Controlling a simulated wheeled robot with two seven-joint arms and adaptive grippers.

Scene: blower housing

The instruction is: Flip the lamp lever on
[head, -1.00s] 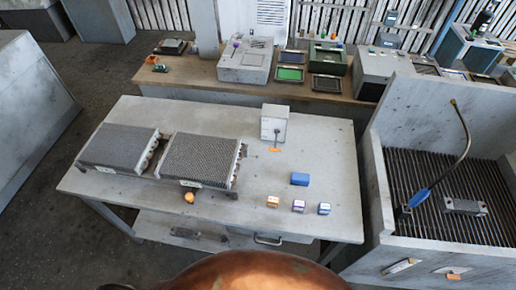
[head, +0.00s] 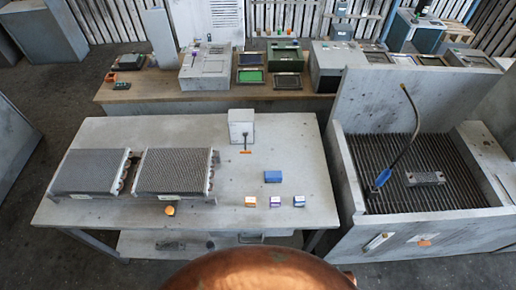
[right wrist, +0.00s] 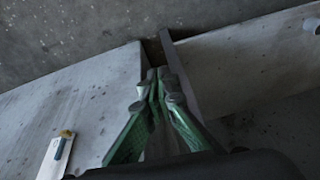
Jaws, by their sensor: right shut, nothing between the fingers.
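A small grey box (head: 241,124) with a dark lever-like part on its front stands at the back of the grey table, an orange label by it. On the front of the grey grated bin at right is a pale plate (head: 376,242) with a small part on it. I cannot tell which of them is the lamp lever. In the right wrist view, a white plate (right wrist: 54,156) carries a small bluish handle with a yellow end. My right gripper (right wrist: 158,76) has its green fingers together and empty, above grey panels, to the right of that plate. My left gripper is not in view.
A bent hose with a blue handle (head: 383,178) stands in the grated bin.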

